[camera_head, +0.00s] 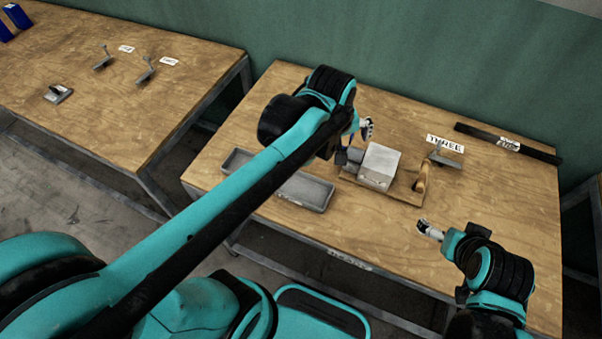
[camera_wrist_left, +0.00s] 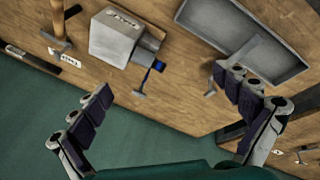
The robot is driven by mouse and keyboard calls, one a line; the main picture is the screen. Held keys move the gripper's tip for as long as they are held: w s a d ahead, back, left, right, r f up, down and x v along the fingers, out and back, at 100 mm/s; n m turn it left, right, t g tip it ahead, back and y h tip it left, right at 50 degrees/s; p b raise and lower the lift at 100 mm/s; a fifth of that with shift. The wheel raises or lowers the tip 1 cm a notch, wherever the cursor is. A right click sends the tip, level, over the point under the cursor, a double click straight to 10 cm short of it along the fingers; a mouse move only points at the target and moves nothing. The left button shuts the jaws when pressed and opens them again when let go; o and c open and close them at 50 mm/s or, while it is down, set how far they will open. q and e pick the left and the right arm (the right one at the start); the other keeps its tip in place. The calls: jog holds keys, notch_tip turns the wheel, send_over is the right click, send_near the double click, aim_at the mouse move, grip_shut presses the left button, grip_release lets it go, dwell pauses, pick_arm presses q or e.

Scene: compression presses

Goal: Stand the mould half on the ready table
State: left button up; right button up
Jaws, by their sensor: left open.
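A pale grey metal block (camera_head: 379,166) sits on a wooden board on the nearer table (camera_head: 300,222). It also shows in the left wrist view (camera_wrist_left: 116,38), with a label on one face. I cannot tell whether it is the mould half. A darker grey piece (camera_wrist_left: 146,46) sticks out of its side, with a small blue-tipped part (camera_wrist_left: 158,66) beside it. My left gripper (camera_wrist_left: 165,112) is open and empty, fingers spread wide, above the table's far edge beyond the block. My right gripper (camera_head: 428,230) hovers at the table's right front, its opening too small to tell.
A grey tray (camera_head: 236,160) lies left of the block, partly behind my left arm. A wooden handle-like part (camera_head: 422,180) and a label (camera_head: 445,143) are right of it. A dark bar (camera_head: 530,151) lies at the back. Another table (camera_head: 120,100) at left holds small levers and labels.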

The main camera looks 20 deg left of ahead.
pick_arm(q)
jog(key=s+a+f+m+t, duration=0.3)
jog(key=s+a+m, duration=0.2)
jog(key=s+m, duration=0.3)
jog(key=shift+s+a+y, duration=0.3)
jog(key=shift+s, duration=0.75)
jog(key=shift+f, duration=0.1)
